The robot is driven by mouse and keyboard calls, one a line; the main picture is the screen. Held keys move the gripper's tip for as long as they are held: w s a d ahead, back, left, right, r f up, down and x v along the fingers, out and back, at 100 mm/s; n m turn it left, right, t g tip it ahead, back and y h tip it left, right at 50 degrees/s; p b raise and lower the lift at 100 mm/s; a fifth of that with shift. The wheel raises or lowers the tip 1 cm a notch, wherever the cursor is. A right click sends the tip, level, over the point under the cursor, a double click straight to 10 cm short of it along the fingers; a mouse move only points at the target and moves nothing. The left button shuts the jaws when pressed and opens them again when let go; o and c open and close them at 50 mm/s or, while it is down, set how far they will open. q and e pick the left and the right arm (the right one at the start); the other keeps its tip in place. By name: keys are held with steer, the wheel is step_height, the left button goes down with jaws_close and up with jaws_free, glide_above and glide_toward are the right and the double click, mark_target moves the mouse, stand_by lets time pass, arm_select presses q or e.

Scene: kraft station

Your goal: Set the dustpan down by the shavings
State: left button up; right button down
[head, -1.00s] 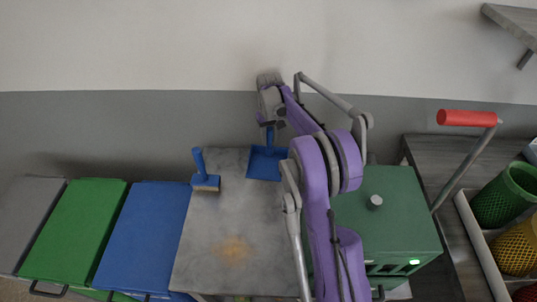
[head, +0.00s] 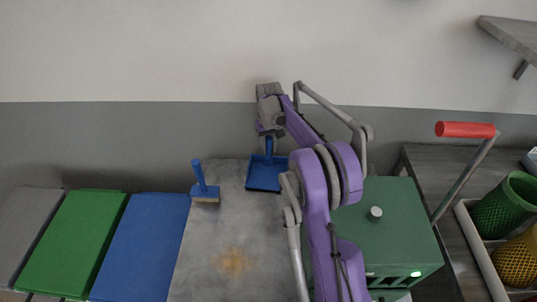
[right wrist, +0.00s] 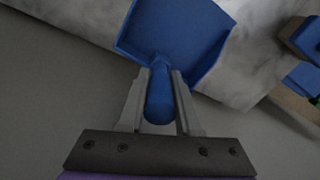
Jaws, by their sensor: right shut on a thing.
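The blue dustpan (head: 264,178) is at the back edge of the grey tabletop, its handle toward the wall. I cannot tell whether its pan touches the top. My right gripper (right wrist: 160,88) is shut on the dustpan's handle; the pan (right wrist: 178,35) spreads out beyond the fingertips in the right wrist view. The shavings (head: 233,262) are a tan, dusty patch on the front part of the tabletop, apart from the dustpan. A blue brush (head: 204,186) stands at the table's left edge, handle up. My left gripper is not in view.
Blue (head: 140,240) and green (head: 72,238) bin lids lie left of the grey table (head: 212,232). A green machine (head: 390,228) with a red-handled lever (head: 466,130) stands to the right. The tabletop between dustpan and shavings is clear.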

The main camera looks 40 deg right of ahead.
mark_target(267, 140)
step_height(267, 140, up, 8)
steer(key=shift+f, duration=0.1)
steer(key=shift+s+a, duration=0.15)
steer(key=shift+a, duration=0.4)
steer(key=s+a+f+b, duration=0.2)
steer(key=a+f+b, duration=0.1)
steer(key=a, duration=0.3)
steer(key=s+a+f+n+b, duration=0.1)
steer(key=s+a+f+b, duration=0.2)
steer(key=a+f, duration=0.2)
steer(key=shift+s+a, duration=0.35)
steer(key=shift+a, duration=0.85)
steer(key=shift+f, duration=0.3)
steer(key=c, duration=0.5)
jaws_free()
